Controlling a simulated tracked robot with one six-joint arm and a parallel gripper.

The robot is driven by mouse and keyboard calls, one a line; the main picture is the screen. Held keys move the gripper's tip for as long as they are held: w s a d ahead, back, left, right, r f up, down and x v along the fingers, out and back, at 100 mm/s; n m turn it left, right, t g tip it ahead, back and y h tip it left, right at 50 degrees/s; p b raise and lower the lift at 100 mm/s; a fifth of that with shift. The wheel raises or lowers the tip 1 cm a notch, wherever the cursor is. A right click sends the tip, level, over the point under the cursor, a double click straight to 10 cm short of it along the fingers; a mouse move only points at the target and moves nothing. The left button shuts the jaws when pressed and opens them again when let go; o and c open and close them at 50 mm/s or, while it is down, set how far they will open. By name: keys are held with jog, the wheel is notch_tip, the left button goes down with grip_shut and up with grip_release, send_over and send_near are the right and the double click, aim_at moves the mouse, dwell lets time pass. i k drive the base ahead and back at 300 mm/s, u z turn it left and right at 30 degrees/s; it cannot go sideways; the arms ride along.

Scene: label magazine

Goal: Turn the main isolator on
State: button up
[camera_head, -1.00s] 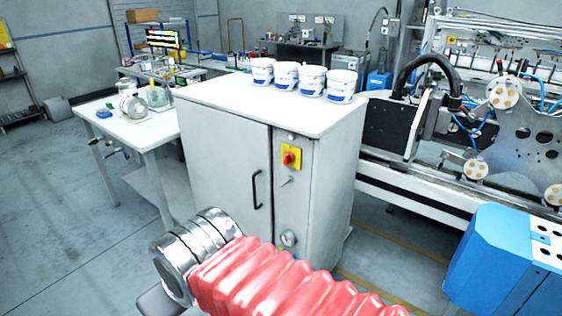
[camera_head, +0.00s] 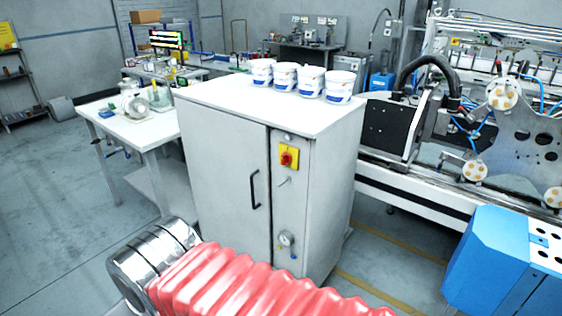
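The main isolator (camera_head: 287,157) is a red rotary knob on a yellow square plate. It sits high on the narrow right-hand front panel of a white cabinet (camera_head: 220,160). The knob is too small here to tell its exact position. My arm, with a red bellows sleeve and a metal end, crosses the bottom of the view, below and in front of the cabinet, well apart from the isolator. My gripper's fingers are not visible; they are out of frame or hidden beyond the metal end.
A black door handle (camera_head: 255,189), a small lever (camera_head: 285,182) and a gauge (camera_head: 286,239) are on the cabinet front. Several white tubs (camera_head: 310,80) stand on top. A blue machine housing (camera_head: 490,262) is at right, a white table (camera_head: 140,127) at left.

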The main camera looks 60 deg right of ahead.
aim_at(286, 157)
jog(key=u, duration=0.05)
jog(key=i, duration=1)
jog(key=z, duration=0.05)
